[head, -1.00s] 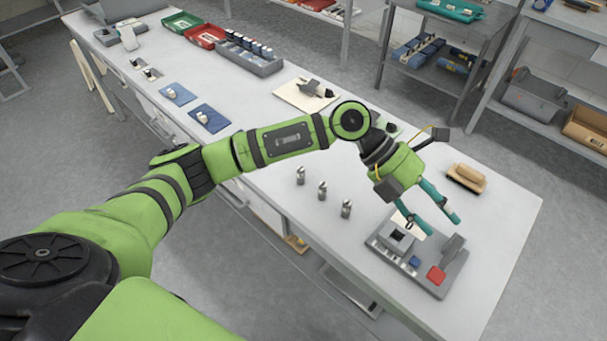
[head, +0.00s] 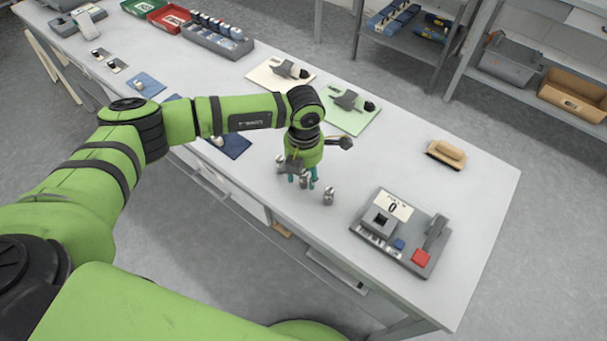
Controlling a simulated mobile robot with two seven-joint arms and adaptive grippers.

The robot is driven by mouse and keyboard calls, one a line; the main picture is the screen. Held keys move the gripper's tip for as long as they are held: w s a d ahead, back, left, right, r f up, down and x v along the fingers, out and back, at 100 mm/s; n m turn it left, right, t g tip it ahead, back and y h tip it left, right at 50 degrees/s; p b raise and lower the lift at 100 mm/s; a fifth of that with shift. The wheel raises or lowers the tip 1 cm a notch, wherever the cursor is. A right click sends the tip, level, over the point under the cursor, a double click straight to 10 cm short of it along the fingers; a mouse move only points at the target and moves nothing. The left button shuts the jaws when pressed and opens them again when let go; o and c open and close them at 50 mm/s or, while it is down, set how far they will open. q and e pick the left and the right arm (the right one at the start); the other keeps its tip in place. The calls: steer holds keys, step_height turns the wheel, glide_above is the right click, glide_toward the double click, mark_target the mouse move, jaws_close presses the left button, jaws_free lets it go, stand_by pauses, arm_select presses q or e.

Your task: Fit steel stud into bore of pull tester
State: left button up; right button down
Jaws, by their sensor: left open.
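The pull tester (head: 425,222), a grey plate with a bored block (head: 378,222), a lever, a blue button and a red button, lies at the right of the bench. Three small steel studs stand upright in a row left of it: a near one (head: 328,197), a middle one (head: 304,182) and a far one (head: 280,160), partly hidden by my gripper. My left gripper (head: 302,178) points down with its teal fingers open, one on each side of the middle stud. I cannot tell whether they touch it. My right gripper is out of view.
A wooden-handled brush (head: 446,153) lies at the back right. A green mat (head: 352,118) and a cream mat (head: 268,78) hold dark tools behind my arm. Blue mats lie left. Bench space between the studs and the tester is clear.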

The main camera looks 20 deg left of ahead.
arm_select(q)
steer(key=shift+f, duration=0.15)
jaws_close()
steer(key=shift+r, duration=0.2)
